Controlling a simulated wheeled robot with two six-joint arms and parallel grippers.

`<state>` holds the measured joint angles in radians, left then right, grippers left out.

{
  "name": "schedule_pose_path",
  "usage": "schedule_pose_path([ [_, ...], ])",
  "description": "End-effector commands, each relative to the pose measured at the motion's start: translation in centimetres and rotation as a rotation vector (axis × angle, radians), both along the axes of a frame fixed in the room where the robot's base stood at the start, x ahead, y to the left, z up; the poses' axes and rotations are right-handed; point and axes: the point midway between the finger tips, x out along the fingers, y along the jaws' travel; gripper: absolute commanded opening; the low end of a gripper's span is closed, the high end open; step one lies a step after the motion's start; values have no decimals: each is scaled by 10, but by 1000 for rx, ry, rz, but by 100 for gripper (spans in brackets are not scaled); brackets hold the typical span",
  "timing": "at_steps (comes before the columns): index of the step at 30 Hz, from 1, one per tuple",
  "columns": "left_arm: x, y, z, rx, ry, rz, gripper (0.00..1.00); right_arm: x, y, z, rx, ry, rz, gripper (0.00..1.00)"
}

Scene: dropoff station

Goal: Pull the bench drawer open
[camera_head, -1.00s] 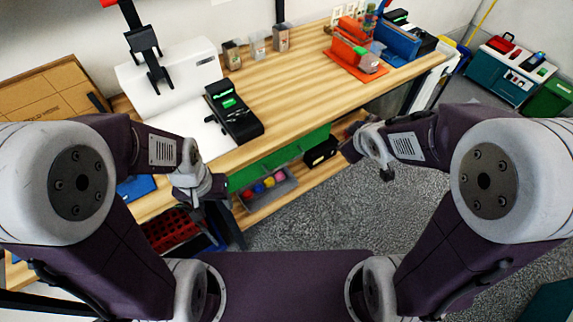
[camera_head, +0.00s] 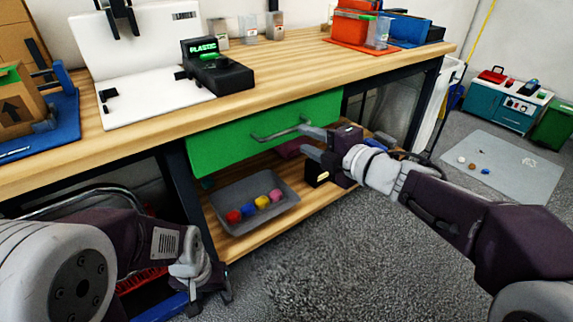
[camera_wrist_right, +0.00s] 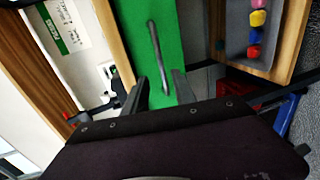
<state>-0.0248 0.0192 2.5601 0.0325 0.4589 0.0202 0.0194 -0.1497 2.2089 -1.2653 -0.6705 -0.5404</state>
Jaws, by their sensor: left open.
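The bench drawer has a green front (camera_head: 240,140) that sits under the wooden bench top and looks closed. Its grey bar handle (camera_head: 280,130) runs across the front; it also shows in the right wrist view (camera_wrist_right: 156,52). My right gripper (camera_head: 308,142) is at the right end of the handle in the head view. Its two fingers are apart in the right wrist view (camera_wrist_right: 160,82), with the handle ahead of and between the tips; I cannot tell whether they touch it. My left gripper (camera_head: 207,298) hangs low at the left, open and away from the drawer.
Below the drawer, a grey bin (camera_head: 228,211) with several coloured balls stands on the lower shelf (camera_head: 295,208). A black bench leg (camera_head: 188,195) stands left of the drawer. A black device (camera_head: 218,72) sits on the bench top (camera_head: 300,62). The grey floor (camera_head: 340,265) in front is clear.

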Motion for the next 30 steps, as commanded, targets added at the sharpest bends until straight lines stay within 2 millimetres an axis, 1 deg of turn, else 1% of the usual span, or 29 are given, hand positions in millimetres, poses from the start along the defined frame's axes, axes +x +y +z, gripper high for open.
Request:
schedule_pose_path([
  [1, 0, 0, -6, 0, -1, 0, 57, 0, 0, -6, 1, 0, -1, 33],
  [5, 0, 0, -3, 0, -1, 0, 57, 1, 0, -3, 1, 1, -2, 33],
  [8, 0, 0, -9, 0, -1, 0, 57, 8, 5, -8, 0, 3, 0, 33],
  [12, 0, 0, -25, 0, -1, 0, 57, 30, 22, -17, 2, 4, 1, 33],
  [15, 0, 0, -33, 0, 0, 0, 57, 47, 34, -20, 2, 3, 0, 33],
  [18, 0, 0, -38, 0, 0, 0, 57, 60, 43, -22, 2, 3, -1, 33],
  [21, 0, 0, -40, 0, 0, 0, 57, 69, 49, -23, 1, 2, -3, 33],
  [24, 0, 0, -40, 0, 0, 0, 57, 72, 52, -22, 1, 2, -3, 33],
  [30, 0, 0, -40, 0, 0, 0, 57, 72, 52, -22, 2, 3, -4, 33],
])
